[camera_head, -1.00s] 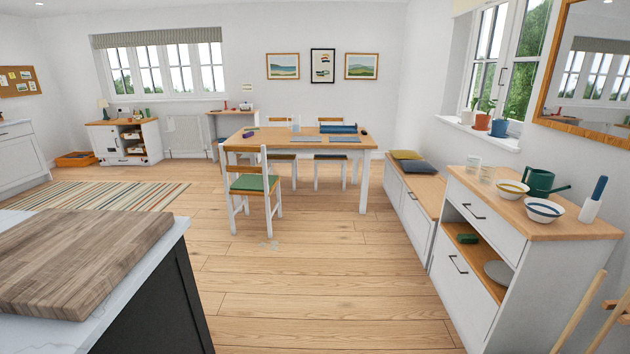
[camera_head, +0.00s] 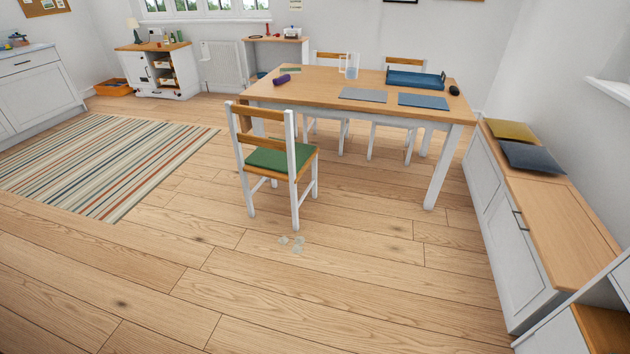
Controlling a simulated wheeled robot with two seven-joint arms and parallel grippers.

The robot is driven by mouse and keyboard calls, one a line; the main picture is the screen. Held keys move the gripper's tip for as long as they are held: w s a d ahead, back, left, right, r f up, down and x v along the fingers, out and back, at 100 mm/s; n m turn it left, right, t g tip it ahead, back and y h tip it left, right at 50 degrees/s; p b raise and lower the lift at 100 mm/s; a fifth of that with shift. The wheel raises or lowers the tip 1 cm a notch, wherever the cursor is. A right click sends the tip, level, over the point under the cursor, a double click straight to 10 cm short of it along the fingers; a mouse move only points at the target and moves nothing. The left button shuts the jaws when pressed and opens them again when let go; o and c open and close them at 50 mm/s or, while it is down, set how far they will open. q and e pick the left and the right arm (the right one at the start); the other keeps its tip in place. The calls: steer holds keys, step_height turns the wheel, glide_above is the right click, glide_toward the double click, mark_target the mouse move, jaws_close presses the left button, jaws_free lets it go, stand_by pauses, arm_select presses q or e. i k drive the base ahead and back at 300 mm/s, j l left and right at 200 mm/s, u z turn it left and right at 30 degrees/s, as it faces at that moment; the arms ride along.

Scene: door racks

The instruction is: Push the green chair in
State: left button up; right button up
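The green chair (camera_head: 281,160) is a white wooden chair with brown back rails and a green seat cushion. It stands upright at the near left side of the dining table (camera_head: 365,88), pulled partly out, with its back toward me and to the left. The table has a wooden top and white legs. Two more chairs, one (camera_head: 330,58) and another (camera_head: 404,66), stand at its far side. Neither of my grippers shows in the head view.
A striped rug (camera_head: 105,165) lies to the left. A bench (camera_head: 555,225) with cushions runs along the right wall. The wooden floor in front is clear.

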mark_target(286, 160)
steer(key=i+l+u, duration=0.25)
steer(key=i, duration=0.15)
steer(key=i+l+u, duration=0.25)
steer(key=i+l, duration=0.1)
steer(key=i, duration=0.05)
